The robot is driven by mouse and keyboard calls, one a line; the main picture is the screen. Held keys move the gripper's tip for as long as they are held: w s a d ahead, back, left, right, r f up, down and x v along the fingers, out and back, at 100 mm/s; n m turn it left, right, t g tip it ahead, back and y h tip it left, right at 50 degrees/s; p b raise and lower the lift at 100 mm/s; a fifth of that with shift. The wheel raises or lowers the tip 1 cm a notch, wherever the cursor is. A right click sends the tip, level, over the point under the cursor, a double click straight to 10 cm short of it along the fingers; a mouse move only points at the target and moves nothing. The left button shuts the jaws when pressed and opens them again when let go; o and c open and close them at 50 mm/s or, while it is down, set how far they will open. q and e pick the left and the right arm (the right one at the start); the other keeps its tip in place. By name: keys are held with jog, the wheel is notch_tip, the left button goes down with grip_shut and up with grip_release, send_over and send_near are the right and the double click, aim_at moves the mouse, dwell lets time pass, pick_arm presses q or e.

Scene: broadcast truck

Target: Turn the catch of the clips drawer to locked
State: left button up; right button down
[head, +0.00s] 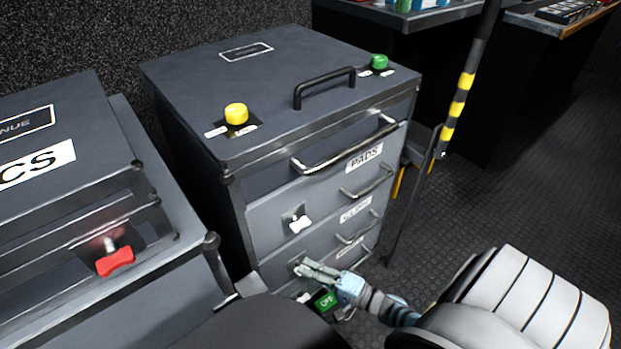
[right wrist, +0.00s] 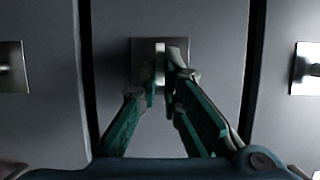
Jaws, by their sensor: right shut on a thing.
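The drawer cabinet (head: 270,235) stands in the middle of the head view. The clips drawer front (head: 280,273) sits below the pads drawer front (head: 265,220); its small label (head: 355,210) is blurred. My right gripper (head: 303,268) reaches its catch from the lower right and is shut on it. In the right wrist view the fingertips (right wrist: 166,86) close around the catch's pale lever (right wrist: 159,62), in front of its square metal plate (right wrist: 140,50). The fingers partly hide the lever, so its exact angle is hard to tell. My left gripper is not in view.
The pads drawer has a white catch (head: 300,224). The cabinet top carries a yellow button (head: 236,113), a green button (head: 379,62) and a black handle (head: 325,87). A case with a red catch (head: 115,261) stands at left. A striped pole (head: 458,95) stands at right, beside open floor.

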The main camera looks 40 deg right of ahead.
jog(key=shift+w+a+r, duration=0.1)
dwell(0.3)
jog(key=c, duration=1.8)
grip_release()
jog(key=shift+o, duration=0.2)
jog(key=v, duration=1.2)
